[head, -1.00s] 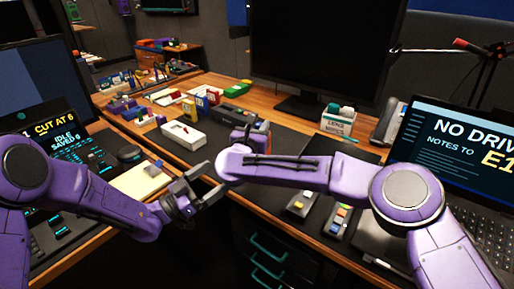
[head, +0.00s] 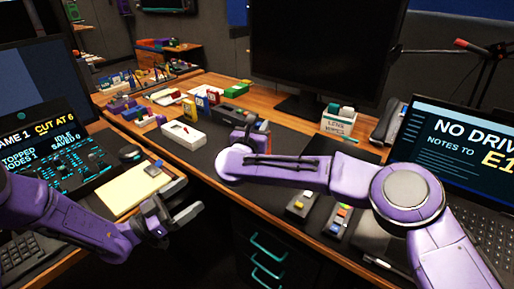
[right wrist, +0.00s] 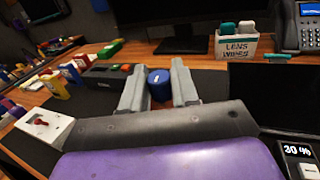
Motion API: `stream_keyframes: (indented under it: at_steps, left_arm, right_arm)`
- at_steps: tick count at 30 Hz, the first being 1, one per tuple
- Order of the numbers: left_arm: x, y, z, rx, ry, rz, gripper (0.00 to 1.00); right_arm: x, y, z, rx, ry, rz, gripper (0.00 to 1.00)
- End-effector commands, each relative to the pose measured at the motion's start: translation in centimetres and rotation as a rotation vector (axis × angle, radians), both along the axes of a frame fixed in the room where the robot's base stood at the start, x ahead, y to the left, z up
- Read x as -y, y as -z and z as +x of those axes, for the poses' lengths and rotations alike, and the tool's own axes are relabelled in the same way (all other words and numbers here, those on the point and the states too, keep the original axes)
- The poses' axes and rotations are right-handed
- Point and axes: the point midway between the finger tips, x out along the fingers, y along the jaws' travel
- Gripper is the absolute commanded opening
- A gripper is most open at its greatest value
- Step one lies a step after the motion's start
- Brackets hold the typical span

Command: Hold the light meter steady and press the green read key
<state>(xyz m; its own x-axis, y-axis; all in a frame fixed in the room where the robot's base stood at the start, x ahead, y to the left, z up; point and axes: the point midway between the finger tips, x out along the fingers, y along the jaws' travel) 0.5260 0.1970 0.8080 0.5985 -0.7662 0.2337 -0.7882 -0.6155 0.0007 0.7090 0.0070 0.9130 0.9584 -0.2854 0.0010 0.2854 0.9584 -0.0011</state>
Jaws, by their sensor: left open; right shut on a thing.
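My right gripper (right wrist: 159,88) is shut on a dark blue, round-topped object (right wrist: 158,80), which shows between its two grey fingers in the right wrist view. In the head view this gripper (head: 250,132) is over the dark desk mat, mostly behind my own arm. I cannot tell whether the blue object is the light meter, and I see no green key on it. My left gripper (head: 176,212) is open and empty in the head view, in front of the left desk edge near a cream notepad (head: 130,186).
A white box with a red switch (head: 181,135) and a long dark device (head: 236,90) lie left of and behind the right gripper. A lens wipes box (head: 340,121) stands right. Two small keyed devices (head: 301,205) (head: 338,219) lie near the front edge.

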Motion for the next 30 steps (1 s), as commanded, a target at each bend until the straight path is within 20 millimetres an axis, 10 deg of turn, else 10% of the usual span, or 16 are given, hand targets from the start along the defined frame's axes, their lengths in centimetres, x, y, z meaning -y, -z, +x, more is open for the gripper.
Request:
stream_keyframes:
  at_steps: [12, 21, 30]
  left_arm:
    - [-1.48, 0.44, -1.13, 0.001, 0.0, 0.0, 0.97]
    - [-1.45, 0.44, -1.11, 0.001, 0.0, 0.001, 0.0]
    - [-1.45, 0.44, -1.1, 0.001, 0.0, 0.001, 0.0]
  right_arm:
    - [-0.1, 0.09, -0.04, -0.002, -0.002, 0.001, 0.0]
    - [-0.1, 0.09, -0.04, -0.002, -0.002, 0.001, 0.0]
    - [-0.08, 0.09, -0.04, -0.002, -0.002, 0.001, 0.0]
